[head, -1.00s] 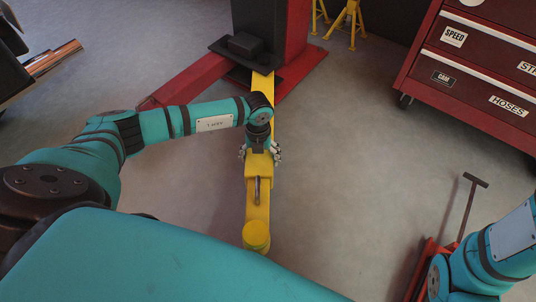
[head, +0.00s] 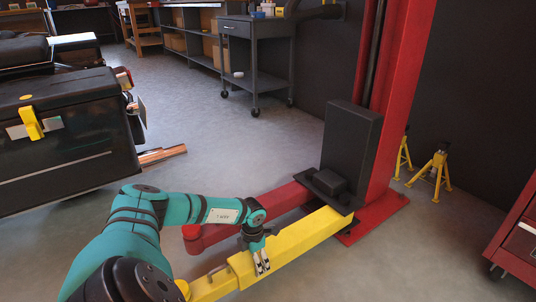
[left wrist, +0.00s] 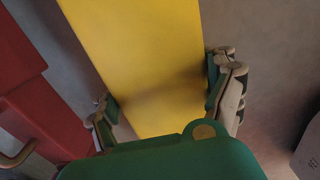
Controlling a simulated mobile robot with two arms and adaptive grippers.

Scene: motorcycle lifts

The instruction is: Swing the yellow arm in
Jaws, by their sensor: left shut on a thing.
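The yellow arm (head: 303,238) runs from the foot of the red lift post (head: 402,90) toward the lower left in the head view. My left gripper (head: 261,266) is shut on it about midway along, with a finger on each side. In the left wrist view the yellow arm (left wrist: 150,60) lies between the gripper's fingers (left wrist: 165,98). Its outer end is partly hidden by my left arm in the head view. My right gripper is out of view.
A red arm (head: 225,229) of the lift lies just behind the yellow one, with a gap between. A black motorcycle or case-like body (head: 65,125) stands at left. Yellow stands (head: 437,168) and a red cabinet (head: 520,235) are at right. A grey cart (head: 256,60) stands behind.

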